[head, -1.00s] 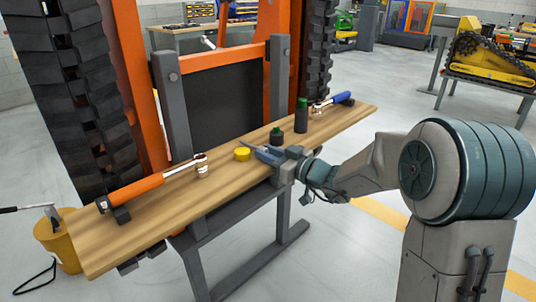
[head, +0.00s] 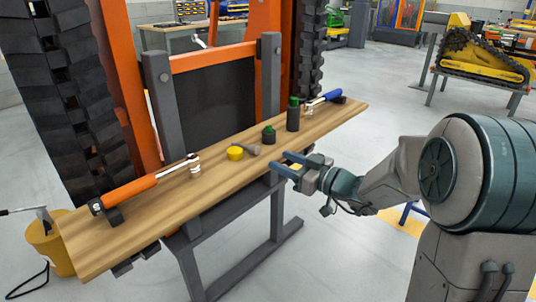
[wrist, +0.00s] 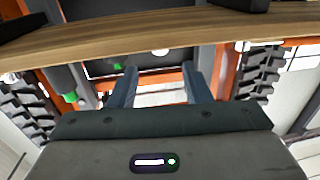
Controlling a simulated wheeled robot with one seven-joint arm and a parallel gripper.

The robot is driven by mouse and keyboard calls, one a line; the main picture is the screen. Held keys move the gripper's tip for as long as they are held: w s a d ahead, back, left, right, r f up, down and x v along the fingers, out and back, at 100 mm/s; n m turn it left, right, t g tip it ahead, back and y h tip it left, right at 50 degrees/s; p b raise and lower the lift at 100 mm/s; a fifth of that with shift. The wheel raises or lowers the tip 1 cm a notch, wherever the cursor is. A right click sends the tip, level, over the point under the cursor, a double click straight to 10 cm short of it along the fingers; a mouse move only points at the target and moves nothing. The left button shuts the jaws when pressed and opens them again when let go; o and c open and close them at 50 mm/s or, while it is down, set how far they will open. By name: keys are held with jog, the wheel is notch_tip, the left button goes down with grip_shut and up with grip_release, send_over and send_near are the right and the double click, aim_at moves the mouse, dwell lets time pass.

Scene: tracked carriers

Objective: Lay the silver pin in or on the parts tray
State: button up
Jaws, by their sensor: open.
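A short grey cylinder (head: 253,150), which may be the silver pin, lies on the wooden board beside a yellow round piece (head: 235,153). My gripper (head: 281,162) is open and empty, at the board's near edge, to the right of the cylinder and apart from it. In the wrist view, which looks upside down, the two fingers (wrist: 160,75) stand apart with nothing between them. A small pale round end (wrist: 160,52) shows beyond them at the board; I cannot tell if it is the pin. I cannot make out a parts tray in either view.
An orange-handled tool (head: 130,190) lies left, a blue-handled one (head: 325,98) at the far right end. Dark track columns rise behind the board.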

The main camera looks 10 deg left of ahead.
jog(key=s+d+f+m+g+h, duration=0.1)
jog(key=s+f+m+g+h, duration=0.2)
jog(key=s, duration=0.6)
jog(key=s+d+f+m+g+h, duration=0.1)
jog(key=s+f+g+h, duration=0.1)
jog(key=s+f+g, duration=0.5)
jog(key=s+d+m+t+h, duration=0.1)
jog(key=s+d+m+h, duration=0.6)
jog(key=d, duration=0.6)
jog(key=s+h, duration=0.2)
jog(key=s, duration=0.1)
jog(key=shift+d+f+h, duration=0.15)
jog(key=shift+d+h, duration=0.2)
jog(key=shift+h, duration=0.05)
jog(key=shift+d+t, duration=0.3)
jog(key=shift+c, duration=1.1)
